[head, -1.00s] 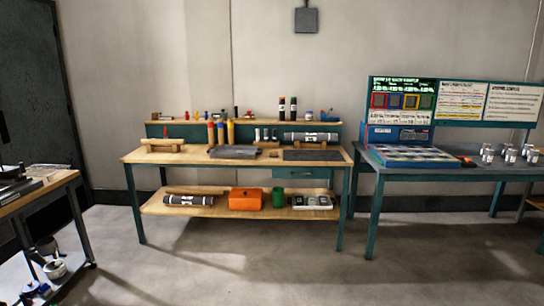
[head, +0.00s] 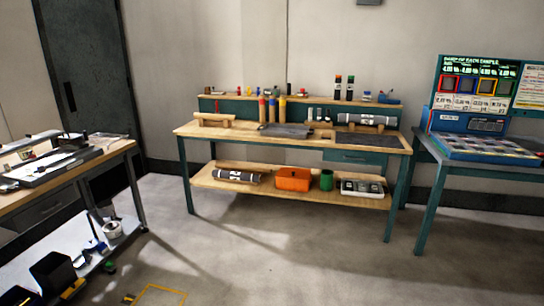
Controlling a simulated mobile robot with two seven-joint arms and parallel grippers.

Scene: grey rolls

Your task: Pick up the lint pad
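I cannot make out for certain which thing is the lint pad. A dark grey flat piece (head: 286,130) lies on the middle of the wooden workbench (head: 232,135). A darker flat mat (head: 367,141) lies to its right on the same top. A grey roll with a white label (head: 365,119) rests behind that mat. Another labelled grey roll (head: 236,176) lies on the lower shelf (head: 217,184). Neither of my grippers is in view.
An orange box (head: 293,179), a green cup (head: 326,180) and a pale tray (head: 362,188) stand on the lower shelf. A cluttered table (head: 112,152) is at left, a teal table (head: 430,149) at right. Open floor (head: 260,245) lies in front.

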